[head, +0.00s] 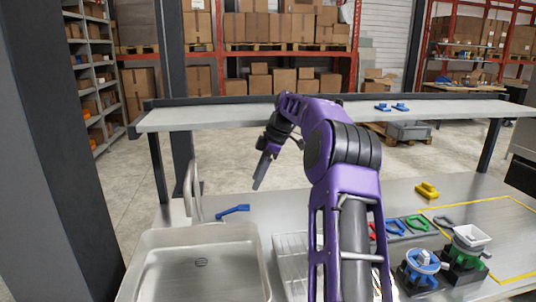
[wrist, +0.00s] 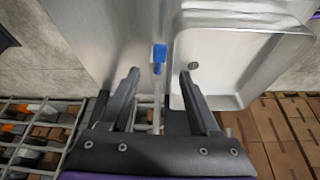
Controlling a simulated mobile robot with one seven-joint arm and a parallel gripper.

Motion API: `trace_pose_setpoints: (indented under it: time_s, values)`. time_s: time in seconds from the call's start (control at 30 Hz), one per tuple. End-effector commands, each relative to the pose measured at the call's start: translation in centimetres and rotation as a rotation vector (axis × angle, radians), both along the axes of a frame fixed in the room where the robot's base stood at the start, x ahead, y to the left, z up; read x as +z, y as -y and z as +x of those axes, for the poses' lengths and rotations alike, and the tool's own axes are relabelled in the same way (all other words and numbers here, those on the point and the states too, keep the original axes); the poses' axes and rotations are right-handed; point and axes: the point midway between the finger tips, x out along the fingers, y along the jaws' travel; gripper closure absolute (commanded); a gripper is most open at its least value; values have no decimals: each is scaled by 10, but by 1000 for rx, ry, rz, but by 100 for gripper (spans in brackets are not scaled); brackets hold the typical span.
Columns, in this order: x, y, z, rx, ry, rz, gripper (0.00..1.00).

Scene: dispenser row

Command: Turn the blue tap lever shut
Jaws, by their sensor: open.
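The blue tap lever (head: 233,211) lies low over the steel counter behind the sink, to the right of the grey tap spout (head: 194,187). In the wrist view the blue lever (wrist: 159,56) shows end-on as a short blue block, beyond and between my fingertips. My gripper (head: 259,180) points down above and to the right of the lever, apart from it. In the wrist view my gripper (wrist: 160,75) is open and empty, one finger on each side of the lever's line.
The sink basin (head: 147,238) stands in front of the lever, with a ribbed drainer (head: 287,262) to its right. A raised shelf (head: 215,118) runs behind the counter.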

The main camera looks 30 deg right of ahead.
Motion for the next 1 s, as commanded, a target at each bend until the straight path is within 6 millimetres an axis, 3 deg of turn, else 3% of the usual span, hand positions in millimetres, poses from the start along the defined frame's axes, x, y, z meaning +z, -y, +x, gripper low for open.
trace_pose_setpoints:
  time_s: [0.2, 0.4, 0.87, 0.9, 1.0]
  values:
    - [47, 18, -7, -2, 4, -1, 38]
    - [69, 27, -11, -1, 2, 0, 38]
    - [80, 30, -14, 0, 0, 0, 38]
    - [80, 30, -14, 0, 0, 0, 39]
    - [78, 27, -13, -10, -5, -4, 57]
